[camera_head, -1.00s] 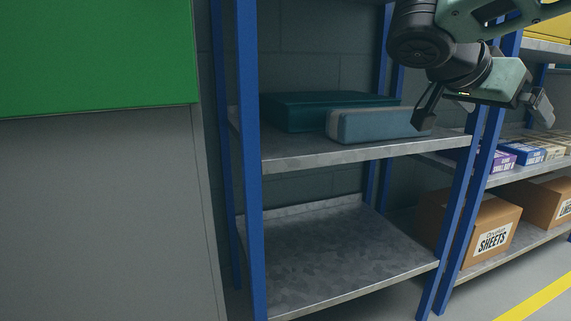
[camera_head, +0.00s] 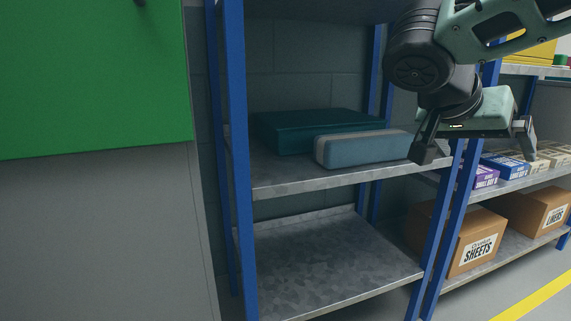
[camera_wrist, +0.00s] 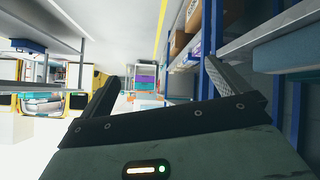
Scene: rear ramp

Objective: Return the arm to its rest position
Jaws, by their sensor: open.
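My gripper (camera_head: 478,150) is at the upper right of the head view, in front of the shelving. Its two dark fingers are spread apart with nothing between them. In the wrist view my gripper (camera_wrist: 160,90) also shows open and empty, with one finger on each side and free space between. My arm hangs in from the upper right corner. The left fingertip overlaps the right end of a blue-grey case in the picture; I cannot tell how far apart they are in depth.
The blue-grey case (camera_head: 362,149) and a dark teal case (camera_head: 318,130) lie on the middle shelf (camera_head: 300,181). The lower shelf (camera_head: 325,265) is bare. A blue post (camera_head: 238,170) stands left. Cartons (camera_head: 474,245) and small boxes (camera_head: 505,165) fill the right rack. A green panel (camera_head: 90,80) is at left.

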